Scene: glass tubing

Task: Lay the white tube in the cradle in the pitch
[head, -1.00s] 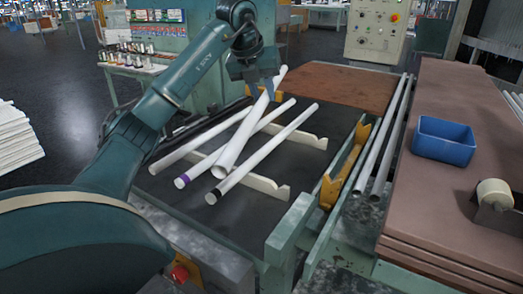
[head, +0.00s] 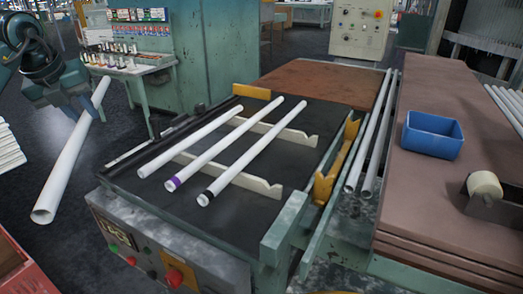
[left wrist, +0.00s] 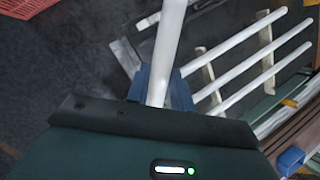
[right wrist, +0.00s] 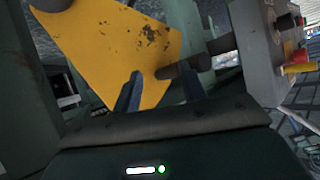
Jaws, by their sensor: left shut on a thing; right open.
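A white tube (head: 68,165) with no visible band is held by my left gripper (head: 86,106). It hangs tilted over the floor left of the table, its wide open end low and toward the camera. In the left wrist view the tube (left wrist: 169,40) stands between the blue fingers. The cradle is two cream notched rails (head: 262,186) on the black table top. Three parallel tubes lie across it: a plain white one (head: 190,140) at left, a purple-banded one (head: 225,148) in the middle and a black-banded one (head: 255,150) at right. My right gripper (right wrist: 160,84) is open and empty.
A yellow bracket (head: 328,186) stands at the table's right edge, beside grey pipes (head: 372,140). A blue bin (head: 432,135) sits on brown boards. A red crate (head: 18,272) is at lower left. In the right wrist view a yellow panel (right wrist: 115,45) is close beyond the fingers.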

